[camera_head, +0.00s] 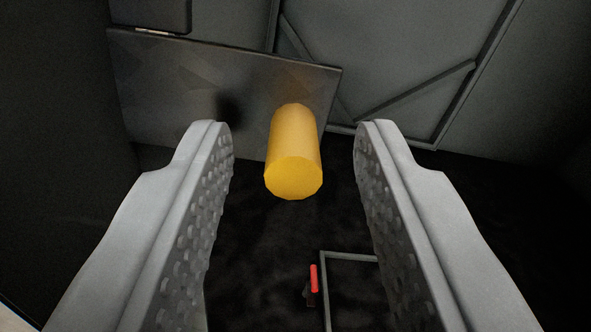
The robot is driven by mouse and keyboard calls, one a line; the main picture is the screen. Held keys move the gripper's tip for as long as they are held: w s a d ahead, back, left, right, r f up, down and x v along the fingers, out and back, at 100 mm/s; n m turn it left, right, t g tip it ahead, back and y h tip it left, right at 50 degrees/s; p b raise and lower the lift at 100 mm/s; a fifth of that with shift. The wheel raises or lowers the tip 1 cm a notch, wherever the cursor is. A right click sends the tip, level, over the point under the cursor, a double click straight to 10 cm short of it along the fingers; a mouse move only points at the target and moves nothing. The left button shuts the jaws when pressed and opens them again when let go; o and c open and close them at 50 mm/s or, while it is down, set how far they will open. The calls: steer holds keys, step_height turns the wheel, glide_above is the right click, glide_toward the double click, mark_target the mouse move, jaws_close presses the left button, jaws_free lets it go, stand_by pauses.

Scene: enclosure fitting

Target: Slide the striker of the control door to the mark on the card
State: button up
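My gripper (295,130) is open, with one grey studded finger on each side of the picture. A yellow cylinder (294,150) stands out from a dark metal plate (190,85) and points toward me. It shows in the gap between the fingers, and neither finger appears to touch it. I cannot tell how deep it sits between them. I cannot tell which part is the striker. No card or mark is clearly visible.
A red piece (314,279) stands beside a grey frame corner (345,256) at the bottom. Grey panels with diagonal ribs (415,85) fill the back. A dark block (150,14) is at the upper left. The area below the plate is dark.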

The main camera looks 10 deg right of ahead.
steer(key=s, duration=1.7)
steer(key=shift+s, duration=0.2)
steer(key=s+f, duration=0.3)
steer(key=s, duration=0.8)
steer(key=s+f+m, duration=0.1)
steer(key=s+f, duration=0.3)
steer(key=s, duration=0.8)
steer(key=s+f+m, duration=0.1)
steer(key=s+f, duration=0.2)
steer(key=s, duration=0.8)
steer(key=shift+s+f+g, duration=0.25)
steer(key=shift+g, duration=0.05)
